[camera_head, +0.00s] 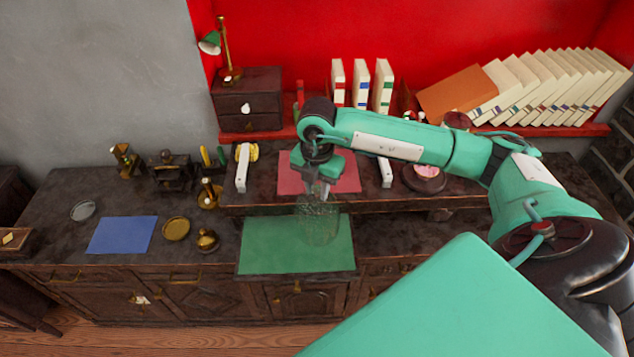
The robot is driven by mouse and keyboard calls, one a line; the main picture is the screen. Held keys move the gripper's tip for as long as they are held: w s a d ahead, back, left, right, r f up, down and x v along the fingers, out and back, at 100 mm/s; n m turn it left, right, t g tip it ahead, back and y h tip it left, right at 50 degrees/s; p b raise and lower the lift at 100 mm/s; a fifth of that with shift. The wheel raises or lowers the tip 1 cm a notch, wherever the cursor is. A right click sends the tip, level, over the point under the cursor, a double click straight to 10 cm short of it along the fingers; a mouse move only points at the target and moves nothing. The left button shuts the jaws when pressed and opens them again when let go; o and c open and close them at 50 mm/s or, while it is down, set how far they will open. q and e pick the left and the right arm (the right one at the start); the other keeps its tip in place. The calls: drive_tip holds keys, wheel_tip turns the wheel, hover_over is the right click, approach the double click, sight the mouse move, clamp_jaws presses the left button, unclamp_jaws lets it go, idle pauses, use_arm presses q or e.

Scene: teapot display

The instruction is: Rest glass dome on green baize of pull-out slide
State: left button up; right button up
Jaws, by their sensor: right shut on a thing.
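The glass dome (318,222) is clear and shows upright over the green baize (270,250) of the pull-out slide, right of its middle. My right gripper (318,193) points down and is shut on the top of the dome. I cannot tell whether the dome's lower rim touches the baize or hangs just above it. The baize is otherwise bare. My left gripper is not in view.
A brass lidded piece (207,240), a brass dish (176,229) and a blue mat (122,235) lie left of the slide. A red mat (290,180) lies on the raised shelf behind. A pink-topped round piece (425,176) stands right.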

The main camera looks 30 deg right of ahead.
sight(317, 197)
drive_tip(key=shift+f+b, duration=2.2)
drive_tip(key=shift+f, duration=2.1)
drive_tip(key=shift+f+b, duration=0.55)
drive_tip(key=shift+f, duration=0.05)
drive_tip(key=o, duration=1.5)
drive_tip(key=shift+o, duration=0.2)
drive_tip(key=shift+r, duration=0.15)
drive_tip(key=shift+r+p, duration=1.7)
drive_tip(key=shift+r, duration=1.25)
